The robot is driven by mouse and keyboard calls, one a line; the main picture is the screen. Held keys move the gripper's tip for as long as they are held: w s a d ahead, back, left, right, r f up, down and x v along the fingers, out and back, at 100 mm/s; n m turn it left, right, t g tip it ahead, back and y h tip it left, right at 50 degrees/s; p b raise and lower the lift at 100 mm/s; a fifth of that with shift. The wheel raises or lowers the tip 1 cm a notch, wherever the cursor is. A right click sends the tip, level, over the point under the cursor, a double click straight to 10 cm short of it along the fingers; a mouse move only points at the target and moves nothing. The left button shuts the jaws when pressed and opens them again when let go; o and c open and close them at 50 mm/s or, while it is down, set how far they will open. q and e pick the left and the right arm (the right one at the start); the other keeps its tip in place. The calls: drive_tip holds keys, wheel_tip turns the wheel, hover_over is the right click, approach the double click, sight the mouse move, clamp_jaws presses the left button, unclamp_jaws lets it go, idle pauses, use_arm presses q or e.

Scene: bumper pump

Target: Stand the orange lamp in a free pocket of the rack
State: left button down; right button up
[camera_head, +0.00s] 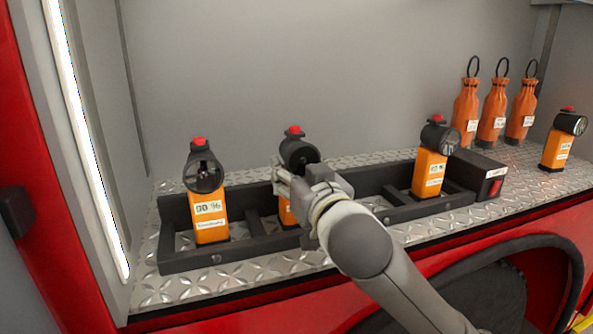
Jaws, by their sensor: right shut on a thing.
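An orange lamp with a black head and red button (297,150) is held upright in my right gripper (300,184), which is shut on it. The gripper and wrist hide much of its body. It is at the second pocket from the left of the black rack (236,250), its lower part behind the front rail. I cannot tell whether its base touches the floor. Another orange lamp (209,215) stands in the leftmost pocket, and one (429,172) stands toward the rack's right end. My left gripper is not in view.
A black box with a red switch (477,174) adjoins the rack's right end. Further right stand three orange bottles (494,110) with loops and another orange lamp (557,148) on the metal shelf (505,194). A grey wall closes the back.

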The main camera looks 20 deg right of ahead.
drive_tip(key=o, duration=1)
drive_tip(key=shift+f, duration=0.15)
drive_tip(key=o, duration=0.4)
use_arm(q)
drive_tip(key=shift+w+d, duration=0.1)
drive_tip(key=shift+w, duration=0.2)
use_arm(e)
drive_tip(key=shift+r, duration=0.2)
drive_tip(key=s+b, duration=0.1)
drive_tip(key=s, duration=0.2)
drive_tip(key=s+b, duration=0.1)
drive_tip(key=s, duration=0.2)
drive_tip(key=shift+s+d+f, duration=0.1)
drive_tip(key=shift+s+f, duration=0.1)
drive_tip(key=shift+s, duration=0.05)
use_arm(q)
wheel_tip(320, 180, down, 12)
drive_tip(key=b, duration=0.9)
drive_tip(key=shift+b, duration=0.3)
use_arm(e)
drive_tip(key=shift+s+d+r, duration=0.1)
drive_tip(key=shift+s, duration=1.3)
drive_tip(key=shift+s+r, duration=0.1)
drive_tip(key=shift+s, duration=1.3)
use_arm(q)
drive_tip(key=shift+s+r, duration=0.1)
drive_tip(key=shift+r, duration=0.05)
